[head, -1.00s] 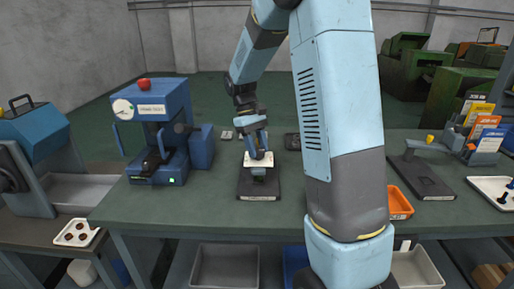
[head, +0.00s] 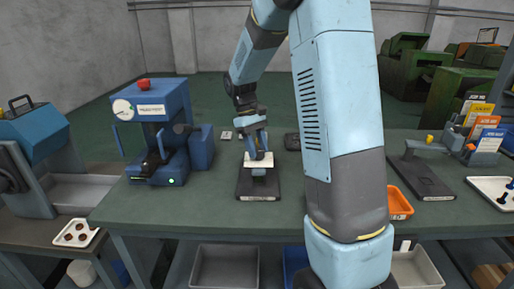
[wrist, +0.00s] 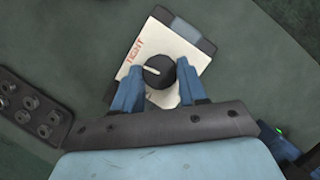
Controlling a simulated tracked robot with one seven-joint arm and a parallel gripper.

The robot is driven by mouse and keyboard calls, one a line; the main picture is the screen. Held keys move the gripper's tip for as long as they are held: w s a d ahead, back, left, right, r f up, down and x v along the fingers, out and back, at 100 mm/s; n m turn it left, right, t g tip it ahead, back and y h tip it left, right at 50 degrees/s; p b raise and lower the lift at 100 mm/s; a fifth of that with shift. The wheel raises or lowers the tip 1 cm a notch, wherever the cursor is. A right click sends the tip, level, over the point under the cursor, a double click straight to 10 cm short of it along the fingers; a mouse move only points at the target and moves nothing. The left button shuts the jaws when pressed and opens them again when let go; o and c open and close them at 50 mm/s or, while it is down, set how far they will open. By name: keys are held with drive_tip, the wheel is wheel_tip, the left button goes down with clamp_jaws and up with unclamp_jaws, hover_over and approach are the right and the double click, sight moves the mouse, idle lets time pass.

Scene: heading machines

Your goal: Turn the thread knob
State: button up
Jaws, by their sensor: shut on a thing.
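The thread knob (wrist: 158,72) is round and black with a white pointer line. It sits on a white plate (wrist: 180,52) lettered "TIGHT" in red. In the wrist view the pointer lies roughly sideways, with its line toward the lettering. My gripper (wrist: 160,82) has its two blue fingers on either side of the knob and is shut on it. In the head view the white plate (head: 263,163) stands on a dark base (head: 258,188) on the bench, and my gripper (head: 257,152) comes down onto it from above. The knob is hidden there.
A blue press with a dial (head: 160,110) stands on the green bench (head: 150,212) to the left. A dark block with round sockets (wrist: 32,107) shows in the wrist view.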

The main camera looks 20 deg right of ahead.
drive_tip(key=shift+s+f, duration=0.1)
drive_tip(key=o, duration=1)
drive_tip(key=shift+o, duration=0.2)
drive_tip(key=v, duration=1.4)
drive_tip(key=shift+f, duration=0.1)
